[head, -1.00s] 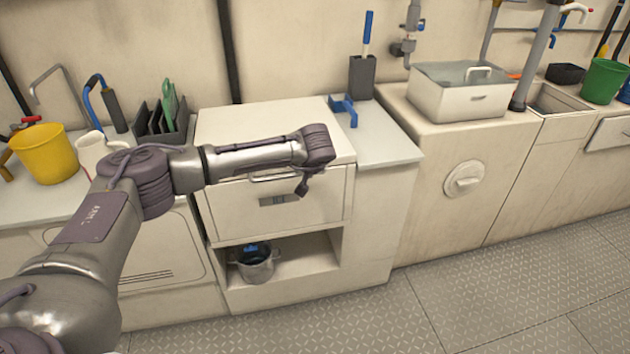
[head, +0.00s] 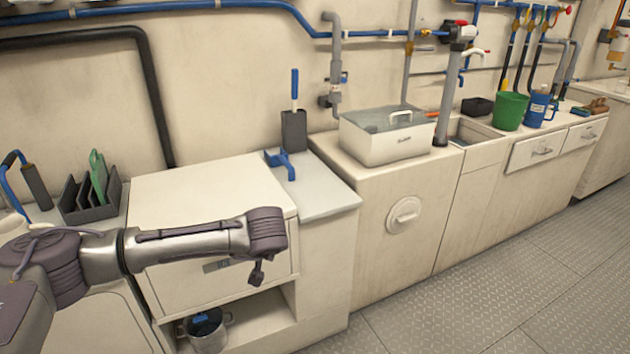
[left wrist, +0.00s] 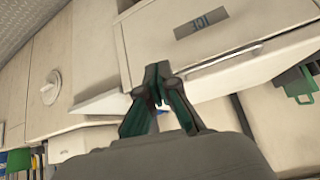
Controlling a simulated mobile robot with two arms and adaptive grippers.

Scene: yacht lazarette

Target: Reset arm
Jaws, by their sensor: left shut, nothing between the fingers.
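My left arm comes in from the left in the head view, in front of a cream cabinet front (head: 180,292) with a grey label. Its gripper (head: 257,272) hangs at the arm's end, before the right part of that front. In the left wrist view the gripper's dark green fingers (left wrist: 158,76) are together and hold nothing. The labelled front (left wrist: 228,50) and its pale handle (left wrist: 222,60) lie beyond the fingers; whether they touch is unclear. The arm hides the handle in the head view. My right gripper is out of view.
A metal pot (head: 208,332) stands in the open shelf below. A blue bracket (head: 284,163) and grey holder (head: 294,130) are on the side counter. A lidded white box (head: 375,147) stands farther right. The patterned floor (head: 500,280) at right is clear.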

